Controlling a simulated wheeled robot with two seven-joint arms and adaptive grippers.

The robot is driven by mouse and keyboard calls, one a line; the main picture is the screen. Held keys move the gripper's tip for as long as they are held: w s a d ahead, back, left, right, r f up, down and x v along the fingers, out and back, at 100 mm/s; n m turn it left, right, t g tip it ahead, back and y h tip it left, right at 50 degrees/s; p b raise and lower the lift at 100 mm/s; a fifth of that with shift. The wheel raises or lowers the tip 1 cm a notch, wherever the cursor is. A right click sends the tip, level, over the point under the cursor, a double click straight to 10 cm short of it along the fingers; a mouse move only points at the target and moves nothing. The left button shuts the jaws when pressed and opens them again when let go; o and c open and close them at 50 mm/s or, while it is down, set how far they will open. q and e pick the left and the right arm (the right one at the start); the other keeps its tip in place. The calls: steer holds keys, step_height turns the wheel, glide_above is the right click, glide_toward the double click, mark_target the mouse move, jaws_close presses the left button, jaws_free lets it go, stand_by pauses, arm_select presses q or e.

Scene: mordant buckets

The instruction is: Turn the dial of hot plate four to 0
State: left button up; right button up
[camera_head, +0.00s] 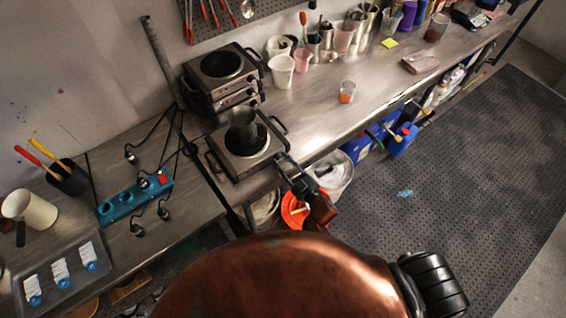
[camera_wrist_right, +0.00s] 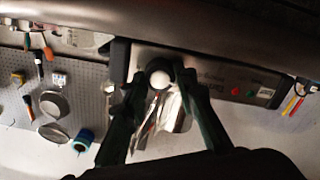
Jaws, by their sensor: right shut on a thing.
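My right gripper (camera_head: 284,163) is at the front right side of this hot plate. In the right wrist view, its front panel (camera_wrist_right: 212,84) shows a red and a green light. The dial (camera_wrist_right: 159,79), round with a pale centre, sits between the fingers of my right gripper (camera_wrist_right: 158,88), which is shut on it. The dial's marks and number are not readable. My left gripper is not in view.
More hot plates (camera_head: 219,66) are stacked behind. A blue power strip (camera_head: 137,200) with cables lies on the left bench. Cups and a small beaker (camera_head: 347,92) stand along the right bench. An orange-rimmed bucket (camera_head: 290,211) and a white bucket (camera_head: 336,176) are below the front edge.

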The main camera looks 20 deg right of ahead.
steer(key=shift+n, duration=0.6)
steer(key=o, duration=1.2)
steer(key=shift+c, duration=0.2)
steer(key=v, duration=1.2)
